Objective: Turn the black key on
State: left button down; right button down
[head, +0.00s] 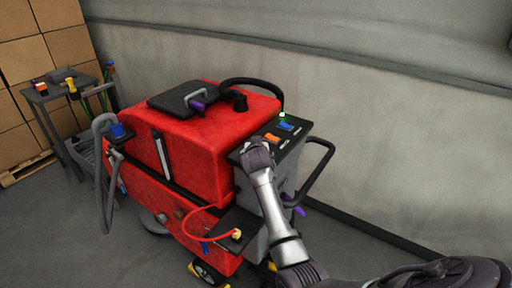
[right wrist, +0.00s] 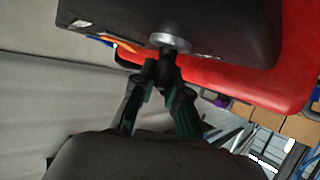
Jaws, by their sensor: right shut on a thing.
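The red scrubber (head: 195,135) stands in the middle of the head view, with a dark control panel (head: 293,141) at its right end. My right gripper (head: 257,148) is at the panel's near left edge and hides the key there. In the right wrist view, my right gripper (right wrist: 163,72) is shut on the black key (right wrist: 168,58), which sticks out from a round silver collar (right wrist: 169,42) on the dark panel (right wrist: 215,28). Only part of the key shows between the fingers. My left gripper is not in view.
The panel carries a blue piece (head: 286,127), an orange piece (head: 271,138) and a lit green lamp (head: 282,115). A black handle bar (head: 325,170) loops out at the right. A small table (head: 60,88) stands at the far left, and a grey wall (head: 380,110) runs behind.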

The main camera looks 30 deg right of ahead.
jog(key=shift+m+g+h+b, duration=0.4)
jog(key=shift+m+h+b, duration=0.1)
jog(key=shift+m+b, duration=0.1)
jog(key=c, duration=1.2)
grip_release()
jog(key=shift+s, duration=0.1)
jog(key=v, duration=0.7)
jog(key=shift+s+a+r, duration=0.1)
jog(key=shift+a, duration=0.1)
